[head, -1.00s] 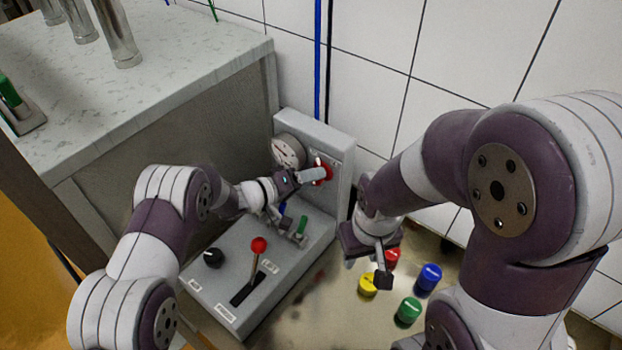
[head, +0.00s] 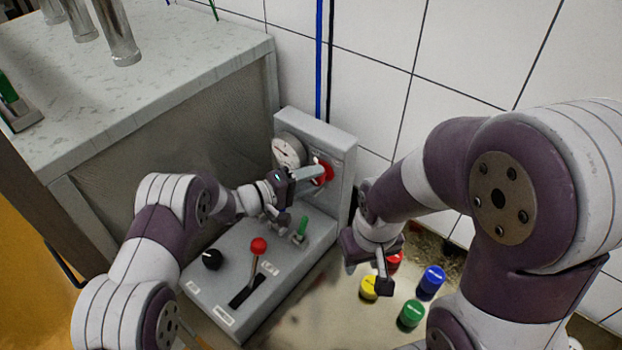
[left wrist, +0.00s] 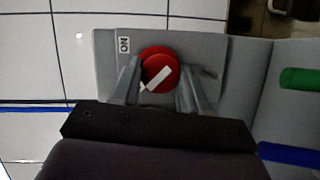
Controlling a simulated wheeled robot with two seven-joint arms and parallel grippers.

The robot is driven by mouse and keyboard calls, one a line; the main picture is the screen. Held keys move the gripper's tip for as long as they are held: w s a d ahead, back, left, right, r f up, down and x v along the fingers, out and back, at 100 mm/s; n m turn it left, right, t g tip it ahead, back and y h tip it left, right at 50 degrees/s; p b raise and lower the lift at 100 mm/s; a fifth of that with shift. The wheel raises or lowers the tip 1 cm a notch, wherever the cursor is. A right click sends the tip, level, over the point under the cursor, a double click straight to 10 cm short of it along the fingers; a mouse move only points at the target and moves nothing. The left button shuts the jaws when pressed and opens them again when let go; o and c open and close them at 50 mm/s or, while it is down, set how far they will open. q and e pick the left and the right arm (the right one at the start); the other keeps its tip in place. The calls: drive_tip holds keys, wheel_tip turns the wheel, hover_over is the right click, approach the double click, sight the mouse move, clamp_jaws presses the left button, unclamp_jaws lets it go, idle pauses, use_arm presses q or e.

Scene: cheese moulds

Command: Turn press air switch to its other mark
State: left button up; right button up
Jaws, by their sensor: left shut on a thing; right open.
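The press air switch (head: 324,174) is a round red knob with a white bar, on the upright panel of the grey control box. In the left wrist view the red knob (left wrist: 160,66) sits between my left fingers, its white bar slanting from lower left to upper right. An ON label (left wrist: 123,44) is beside it at the upper left. My left gripper (head: 318,172) is shut on the knob and hides part of it in the head view. My right gripper (head: 384,284) is open and empty above the bench, near the coloured caps.
A tall cabinet (head: 150,80) stands left.

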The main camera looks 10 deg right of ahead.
use_arm(q)
drive_tip(key=shift+f, duration=0.1)
drive_tip(key=o, duration=1.1)
drive_tip(key=shift+a, duration=0.1)
drive_tip(key=shift+c, duration=0.2)
drive_tip(key=shift+a, duration=0.15)
drive_tip(key=b+v, duration=0.4)
drive_tip(key=v, duration=0.8)
drive_tip(key=shift+a, duration=0.2)
drive_tip(key=shift+s, duration=0.1)
